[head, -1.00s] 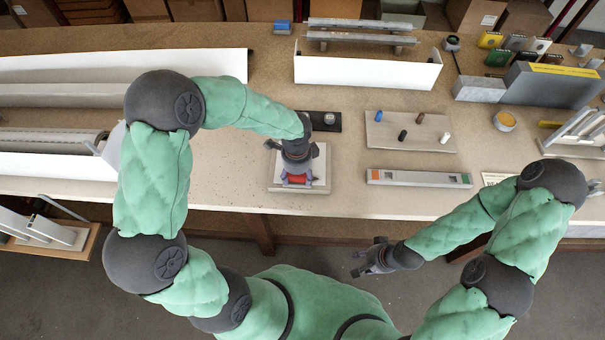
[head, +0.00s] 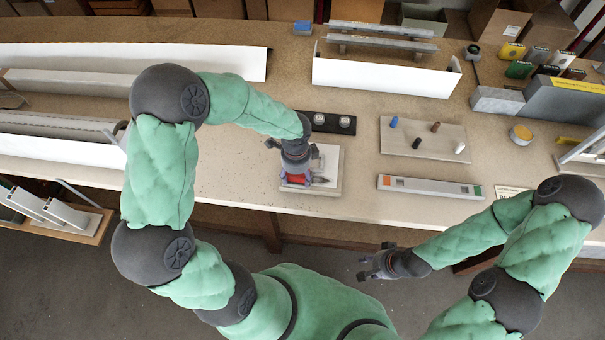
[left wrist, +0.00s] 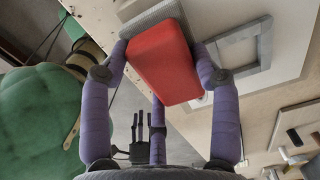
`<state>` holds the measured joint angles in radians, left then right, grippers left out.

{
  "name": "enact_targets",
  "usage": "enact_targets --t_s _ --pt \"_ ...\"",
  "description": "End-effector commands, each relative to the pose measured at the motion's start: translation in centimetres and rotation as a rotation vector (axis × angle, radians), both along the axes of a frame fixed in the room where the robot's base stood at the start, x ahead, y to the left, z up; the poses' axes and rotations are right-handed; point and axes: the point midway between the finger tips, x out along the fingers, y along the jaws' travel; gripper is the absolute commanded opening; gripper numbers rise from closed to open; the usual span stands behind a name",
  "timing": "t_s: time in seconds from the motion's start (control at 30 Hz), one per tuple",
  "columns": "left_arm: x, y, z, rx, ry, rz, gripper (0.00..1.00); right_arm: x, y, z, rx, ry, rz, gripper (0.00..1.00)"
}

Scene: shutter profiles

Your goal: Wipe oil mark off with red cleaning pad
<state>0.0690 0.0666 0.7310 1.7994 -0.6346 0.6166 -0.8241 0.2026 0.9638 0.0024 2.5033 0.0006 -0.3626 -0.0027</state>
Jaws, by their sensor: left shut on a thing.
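The red cleaning pad (head: 297,179) is in my left gripper (head: 296,177), low over the left front part of a white plate on a beige board (head: 325,190). In the left wrist view the red pad (left wrist: 163,58), with a grey layer at one edge, sits between the purple fingers of my left gripper (left wrist: 160,65). I cannot tell whether the pad touches the plate. I cannot make out an oil mark; the pad and gripper hide part of the plate. My right gripper (head: 379,262) is empty and open, in front of the table edge.
A black holder with two round pale pieces (head: 345,125) stands behind the board. A tray with several small pegs (head: 455,135) and a grey bar (head: 430,187) lie to the right. White profiles (head: 385,80) stand behind.

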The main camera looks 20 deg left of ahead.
Motion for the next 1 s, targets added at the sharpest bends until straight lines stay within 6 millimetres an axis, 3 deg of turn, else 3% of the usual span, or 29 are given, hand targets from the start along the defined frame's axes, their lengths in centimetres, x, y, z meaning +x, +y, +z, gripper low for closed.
enact_targets --t_s 0.37,1.0 --pt "0.1 0.1 0.1 0.000 -0.002 0.000 0.36 0.0 0.0 0.0 0.000 0.000 0.000 0.40" --pt "0.9 -2.8 -0.3 -0.001 0.000 -0.001 0.36 0.0 0.0 -0.5 0.000 0.000 0.000 0.40"
